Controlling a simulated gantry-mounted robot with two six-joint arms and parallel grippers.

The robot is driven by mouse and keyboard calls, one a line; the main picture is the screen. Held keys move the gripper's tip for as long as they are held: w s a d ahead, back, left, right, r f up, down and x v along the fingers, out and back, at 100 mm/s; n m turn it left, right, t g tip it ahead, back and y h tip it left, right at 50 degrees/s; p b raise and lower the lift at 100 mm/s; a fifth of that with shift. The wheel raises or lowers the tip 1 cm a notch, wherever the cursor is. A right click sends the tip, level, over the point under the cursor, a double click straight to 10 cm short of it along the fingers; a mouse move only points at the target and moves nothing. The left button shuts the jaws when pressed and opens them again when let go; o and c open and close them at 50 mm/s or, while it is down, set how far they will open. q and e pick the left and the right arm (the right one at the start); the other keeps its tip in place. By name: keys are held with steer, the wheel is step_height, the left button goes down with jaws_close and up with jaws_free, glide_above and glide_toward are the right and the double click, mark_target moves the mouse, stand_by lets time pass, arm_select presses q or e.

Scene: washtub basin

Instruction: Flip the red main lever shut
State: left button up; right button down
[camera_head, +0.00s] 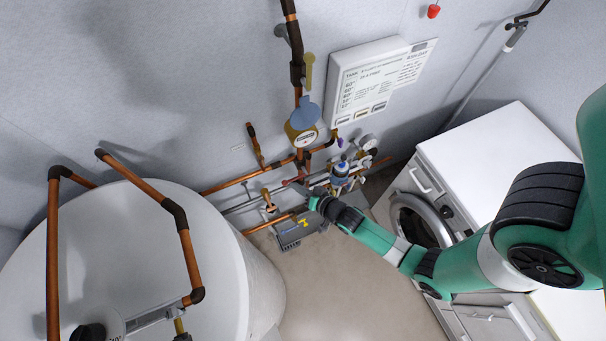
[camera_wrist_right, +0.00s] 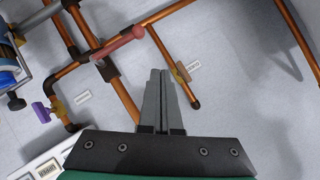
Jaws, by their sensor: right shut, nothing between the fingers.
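The red lever (camera_wrist_right: 120,43) sits on the copper pipe in the right wrist view, its rounded grip end pointing to the upper right. In the head view it is a small red bit (camera_head: 294,181) among the pipes, just to the left of my right gripper (camera_head: 314,195). In the wrist view my right gripper (camera_wrist_right: 160,73) is shut and empty, its fingertips below and to the right of the lever's grip end, apart from it in the picture. My left gripper is in neither view.
A blue-lidded meter (camera_head: 303,132) and copper pipes crowd the wall. A white tank (camera_head: 150,250) stands left, a washing machine (camera_head: 490,150) right.

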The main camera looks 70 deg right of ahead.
steer(key=s+a+r, duration=0.1)
steer(key=s+a+r+b, duration=0.1)
steer(key=shift+s+a+r, duration=0.2)
steer(key=shift+s+a, duration=0.15)
steer(key=shift+s, duration=0.05)
steer(key=shift+r, duration=0.1)
